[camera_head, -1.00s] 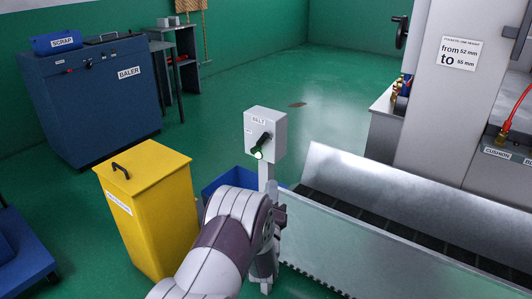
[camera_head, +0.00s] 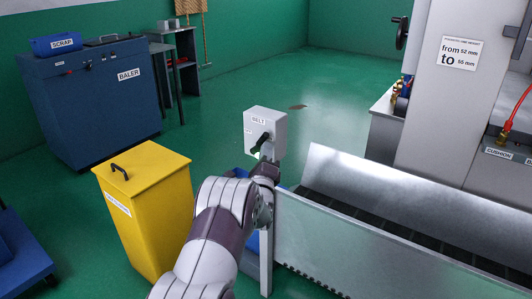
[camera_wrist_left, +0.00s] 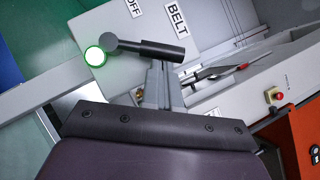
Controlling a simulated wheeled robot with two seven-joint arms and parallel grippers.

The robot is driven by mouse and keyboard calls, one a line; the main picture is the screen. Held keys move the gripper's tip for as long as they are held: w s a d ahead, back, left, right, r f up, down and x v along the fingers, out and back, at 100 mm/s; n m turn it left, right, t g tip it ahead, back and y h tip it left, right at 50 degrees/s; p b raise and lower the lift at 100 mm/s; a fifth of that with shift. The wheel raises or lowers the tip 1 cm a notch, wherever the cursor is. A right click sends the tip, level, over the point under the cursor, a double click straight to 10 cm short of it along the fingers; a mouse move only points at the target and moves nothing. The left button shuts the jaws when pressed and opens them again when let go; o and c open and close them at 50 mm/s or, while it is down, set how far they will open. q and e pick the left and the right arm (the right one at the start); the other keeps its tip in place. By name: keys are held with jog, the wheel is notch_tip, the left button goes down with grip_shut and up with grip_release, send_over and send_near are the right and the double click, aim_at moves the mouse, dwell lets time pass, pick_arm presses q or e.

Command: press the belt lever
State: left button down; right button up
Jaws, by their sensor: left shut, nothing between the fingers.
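The belt lever (camera_head: 260,143) is a short black handle on the front of a pale grey box (camera_head: 279,124) labelled BELT, which stands on a post. In the left wrist view the lever (camera_wrist_left: 150,49) lies across the box face, with a lit green lamp (camera_wrist_left: 95,56) by its left end. My left gripper (camera_head: 266,168) is just below the lever, in front of the box's lower edge. In the left wrist view its shut, empty fingers (camera_wrist_left: 160,72) reach up to the lever's underside; I cannot tell whether they touch. My right gripper is not in view.
A metal conveyor trough (camera_head: 370,240) runs right of the post. A yellow bin (camera_head: 150,210) stands to the left, and a blue bin (camera_head: 240,173) is partly hidden behind my arm. A blue baler (camera_head: 95,105) stands farther back.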

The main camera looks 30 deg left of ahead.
pick_arm(q)
jog(key=shift+a+r+n+g+p, duration=0.1)
jog(key=shift+r+n+g+p, duration=0.2)
jog(key=shift+n+p, duration=0.1)
jog(key=shift+a+r+n+g+p, duration=0.35)
jog(key=shift+r+n+p, duration=0.3)
jog(key=shift+n+p, duration=0.4)
jog(key=shift+w+a+r+n+g+h+p, duration=0.1)
jog(key=shift+a+r+n+g+h+p, duration=0.25)
jog(key=shift+a+n+g+p, duration=0.6)
jog(key=shift+w+a+r+n+g+h+p, duration=0.1)
jog(key=shift+a+r+n+g+h+p, duration=0.4)
jog(key=shift+a+n+p, duration=0.7)
jog(key=shift+w+a+r+n+g+h+p, duration=0.1)
jog(key=shift+a+r+n+g+h+p, duration=0.15)
jog(key=shift+a+n+g+p, duration=0.85)
jog(key=shift+d+t, duration=0.2)
jog(key=shift+t, duration=0.1)
jog(key=shift+n, duration=0.3)
